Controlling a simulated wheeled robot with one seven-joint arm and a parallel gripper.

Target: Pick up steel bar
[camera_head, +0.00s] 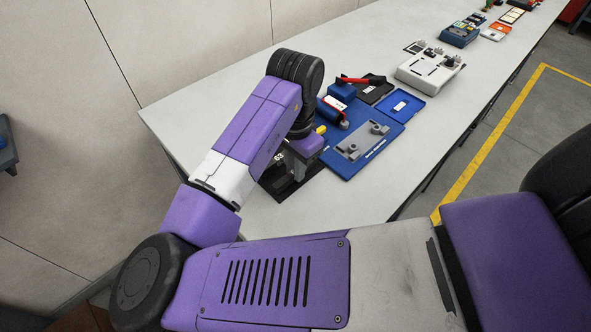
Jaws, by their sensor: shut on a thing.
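My gripper (298,172) points down over a black tray or mat (299,189) on the left part of the long table. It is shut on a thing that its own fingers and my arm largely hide. From the place it looks to be the steel bar, but I cannot make out its outline. I cannot tell whether it touches the black surface or is clear of it.
Right of my gripper lies a blue mat (346,166) with a grey metal fixture (362,141). Behind are a blue tray (401,106), a red-handled tool (353,80) and a white fixture unit (430,70). The table's near part (350,200) is clear.

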